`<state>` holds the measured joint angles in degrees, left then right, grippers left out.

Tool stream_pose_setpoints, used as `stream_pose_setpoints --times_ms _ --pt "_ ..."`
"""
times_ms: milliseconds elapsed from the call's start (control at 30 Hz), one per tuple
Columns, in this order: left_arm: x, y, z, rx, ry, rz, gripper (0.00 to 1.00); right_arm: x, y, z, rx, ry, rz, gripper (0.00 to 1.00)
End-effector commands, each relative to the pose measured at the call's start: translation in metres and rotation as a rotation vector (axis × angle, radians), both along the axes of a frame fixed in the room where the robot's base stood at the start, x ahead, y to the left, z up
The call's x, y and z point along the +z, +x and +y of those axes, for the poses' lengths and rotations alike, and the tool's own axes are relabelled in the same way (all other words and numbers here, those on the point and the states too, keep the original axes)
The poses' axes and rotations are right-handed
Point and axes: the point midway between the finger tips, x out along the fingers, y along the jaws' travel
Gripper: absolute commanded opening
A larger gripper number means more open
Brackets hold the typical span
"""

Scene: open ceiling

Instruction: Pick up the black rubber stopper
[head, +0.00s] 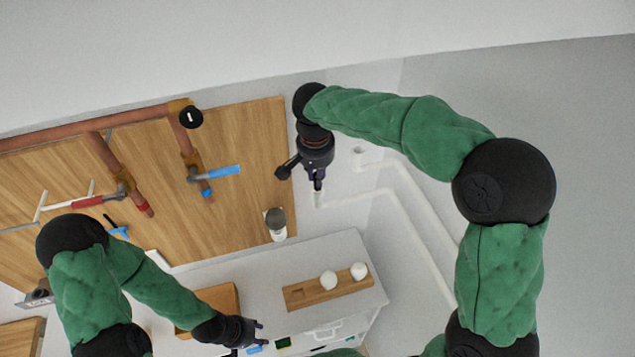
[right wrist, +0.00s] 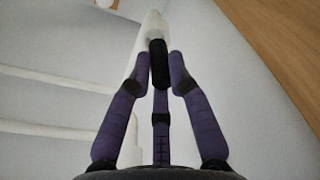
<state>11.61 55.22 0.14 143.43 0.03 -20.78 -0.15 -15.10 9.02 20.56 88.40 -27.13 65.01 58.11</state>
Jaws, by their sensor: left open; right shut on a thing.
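The black rubber stopper (right wrist: 159,64) is a short dark cylinder between the fingertips of my right gripper (right wrist: 161,70) in the right wrist view. My right gripper is shut on it. The stopper lies in line with a white pipe end (right wrist: 147,40); I cannot tell whether it still touches the pipe. In the head view my right gripper (head: 317,182) points down just above the upright white pipe end (head: 318,200), and the stopper is too small to make out there. My left gripper (head: 258,333) is open and empty over the counter at the bottom.
A wooden board (head: 245,130) with copper pipes and valves (head: 214,174) stands left of my right gripper. A grey-topped white cylinder (head: 275,222) is near the board's lower right. A wooden holder (head: 298,297) with two white round pieces lies on the white counter (head: 335,248). White pipes (head: 425,230) run at right.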

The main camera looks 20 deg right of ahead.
Motion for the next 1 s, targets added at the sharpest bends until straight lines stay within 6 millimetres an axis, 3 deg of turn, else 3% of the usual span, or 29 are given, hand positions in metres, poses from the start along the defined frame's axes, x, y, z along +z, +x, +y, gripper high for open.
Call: stream_pose_setpoints --times_ms 333,633,1000 --pt "-0.021 0.000 0.000 0.000 0.000 0.000 0.42 0.067 -0.050 0.028 0.005 0.002 -0.006 0.02" --pt "-0.035 0.000 0.000 0.000 0.000 0.000 0.42 0.092 -0.104 0.056 0.003 0.000 -0.003 0.02" --pt "-0.038 0.000 0.000 0.000 0.000 0.000 0.42 0.103 -0.124 0.066 0.000 0.001 0.001 0.02"
